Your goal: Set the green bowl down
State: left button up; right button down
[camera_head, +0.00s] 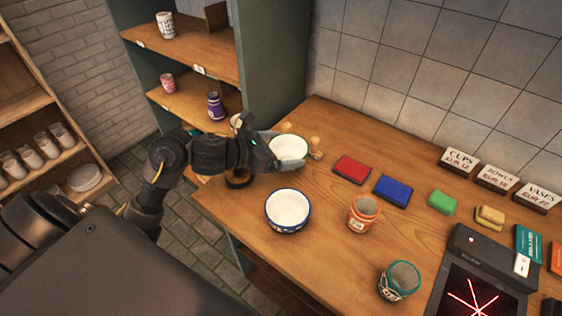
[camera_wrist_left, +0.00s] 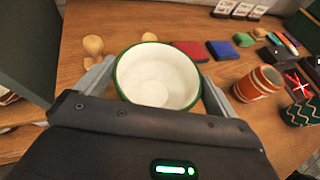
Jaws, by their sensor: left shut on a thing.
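The green bowl (camera_head: 289,148) is white inside with a green rim. It is at the left end of the wooden counter in the head view. My left gripper (camera_head: 290,150) is shut on it, with one finger on each side. In the left wrist view the bowl (camera_wrist_left: 157,76) sits upright between the fingers of the left gripper (camera_wrist_left: 155,80). I cannot tell whether its base touches the counter. My right gripper is not in view.
A blue-rimmed bowl (camera_head: 288,210) stands just in front. An orange cup (camera_head: 363,212) and a teal cup (camera_head: 399,281) stand to the right. Small wooden pieces (camera_head: 315,143) are close behind the bowl.

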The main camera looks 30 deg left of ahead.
aim_at(281, 157)
pick_arm(q)
jog(key=shift+w+a+f, duration=0.2)
jog(key=shift+w+f, duration=0.05)
jog(key=shift+f, duration=0.1)
jog(key=f, duration=0.3)
jog(key=shift+w+a, duration=0.15)
jog(key=shift+a, duration=0.05)
jog(key=shift+f, duration=0.3)
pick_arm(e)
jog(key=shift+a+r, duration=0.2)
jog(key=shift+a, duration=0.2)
